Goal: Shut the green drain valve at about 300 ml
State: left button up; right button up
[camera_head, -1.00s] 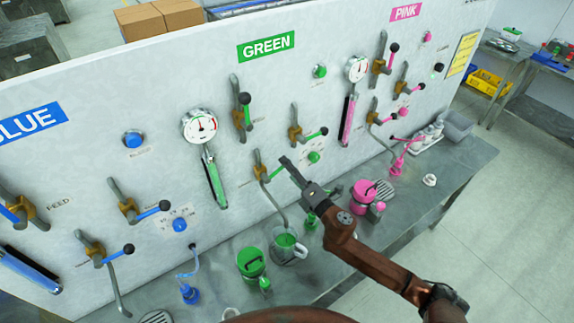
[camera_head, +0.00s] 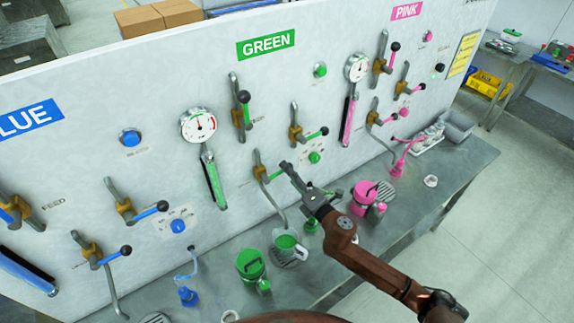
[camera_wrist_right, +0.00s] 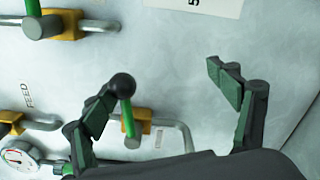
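The green drain valve (camera_head: 259,172) is the lowest one on the green panel; its outlet pipe bends down over the jug. Its green lever (camera_wrist_right: 131,121) has a black knob (camera_wrist_right: 123,86). In the right wrist view my gripper (camera_wrist_right: 165,90) is open and empty. The knob is close beside the left finger, and I cannot tell whether they touch. A jug (camera_head: 287,245) with green liquid stands under the outlet; its level cannot be read. My left gripper is out of view.
A green canister (camera_head: 250,264) stands left of the jug on the grey bench. The green dial (camera_head: 314,158) and another green-handled valve (camera_head: 295,132) are just above my right gripper. The pink canister (camera_head: 363,196) stands to the right, near my right arm.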

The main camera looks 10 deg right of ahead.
jog(key=shift+f, duration=0.3)
jog(key=shift+f+b, duration=0.45)
jog(key=shift+f, duration=0.05)
dwell(0.4)
jog(key=shift+a+r+p, duration=0.2)
jog(key=shift+r+p, duration=0.45)
jog(key=shift+p, duration=0.15)
jog(key=shift+s, duration=0.15)
